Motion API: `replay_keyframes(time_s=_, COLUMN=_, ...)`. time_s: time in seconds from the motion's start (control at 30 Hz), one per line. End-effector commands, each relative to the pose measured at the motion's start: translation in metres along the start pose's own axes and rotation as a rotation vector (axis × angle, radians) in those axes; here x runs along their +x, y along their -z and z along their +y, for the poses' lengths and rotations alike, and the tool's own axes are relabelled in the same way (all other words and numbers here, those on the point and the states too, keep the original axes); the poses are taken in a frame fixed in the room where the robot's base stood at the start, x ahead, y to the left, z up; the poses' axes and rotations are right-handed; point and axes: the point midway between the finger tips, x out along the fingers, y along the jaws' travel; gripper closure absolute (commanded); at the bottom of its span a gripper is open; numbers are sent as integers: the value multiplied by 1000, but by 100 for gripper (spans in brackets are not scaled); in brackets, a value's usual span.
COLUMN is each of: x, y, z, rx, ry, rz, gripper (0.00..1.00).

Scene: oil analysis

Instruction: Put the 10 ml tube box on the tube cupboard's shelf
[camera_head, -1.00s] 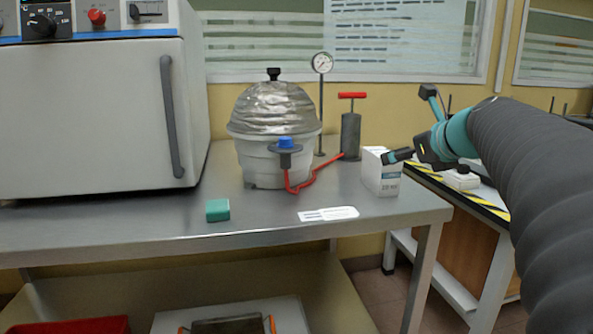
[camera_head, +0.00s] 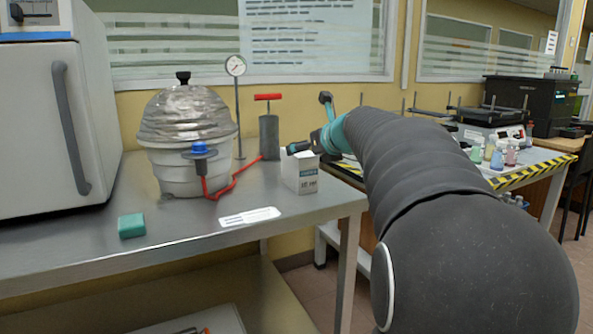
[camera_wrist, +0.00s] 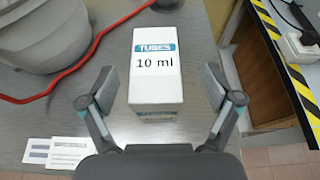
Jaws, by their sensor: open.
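The 10 ml tube box (camera_head: 302,173) is a white box with a blue "TUBES" band, standing on the steel table near its right end. In the wrist view the box (camera_wrist: 156,66) lies ahead, with "10 ml" printed on its face. My gripper (camera_wrist: 164,88) is open, its fingers on the left and right of the box's near part, with gaps visible on both sides. In the head view my gripper (camera_head: 308,145) is at the top of the box, partly hidden by my arm. The tube cupboard is not recognisable in these frames.
A vacuum desiccator (camera_head: 187,135) with a red hose (camera_head: 235,183) stands left of the box, near a hand pump (camera_head: 269,132) and a gauge (camera_head: 236,66). A green block (camera_head: 131,226) and paper labels (camera_head: 249,217) lie nearer the front. A striped-edge bench (camera_head: 520,172) is at right.

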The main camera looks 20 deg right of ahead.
Motion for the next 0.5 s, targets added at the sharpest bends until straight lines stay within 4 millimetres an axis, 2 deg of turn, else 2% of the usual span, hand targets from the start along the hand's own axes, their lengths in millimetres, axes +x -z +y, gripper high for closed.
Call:
replay_keyframes(time_s=0.3, x=42, y=3, z=6, rx=0, ry=-1, rz=2, gripper=10)
replay_keyframes(time_s=0.5, x=46, y=3, z=6, rx=0, ry=0, rz=1, gripper=10)
